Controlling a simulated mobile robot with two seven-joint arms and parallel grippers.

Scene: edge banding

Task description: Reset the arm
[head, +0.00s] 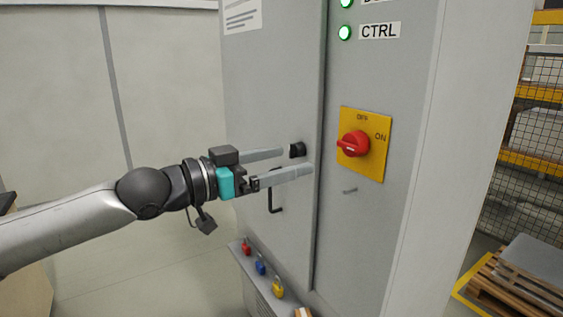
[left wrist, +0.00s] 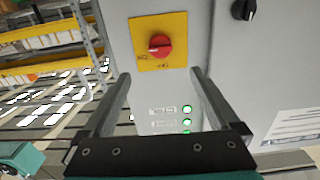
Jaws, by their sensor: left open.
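My left arm reaches in from the left in the head view. Its gripper (head: 296,162) is open and empty, with its two long fingers apart in front of the grey cabinet (head: 265,80). The red rotary switch (head: 353,144) on its yellow plate (head: 377,165) is to the right of the fingertips. In the left wrist view the open gripper (left wrist: 160,78) frames the cabinet face, with the red switch (left wrist: 160,45) beyond the fingertips. I cannot tell the exact gap to the cabinet. My right gripper is not in view.
A black knob (head: 297,149) and a black handle (head: 271,196) are on the cabinet door. Green lamps (head: 345,32) glow above the switch. Red, blue and yellow padlocks (head: 261,268) are on a ledge below. A pallet (head: 515,295) and shelving stand at the right.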

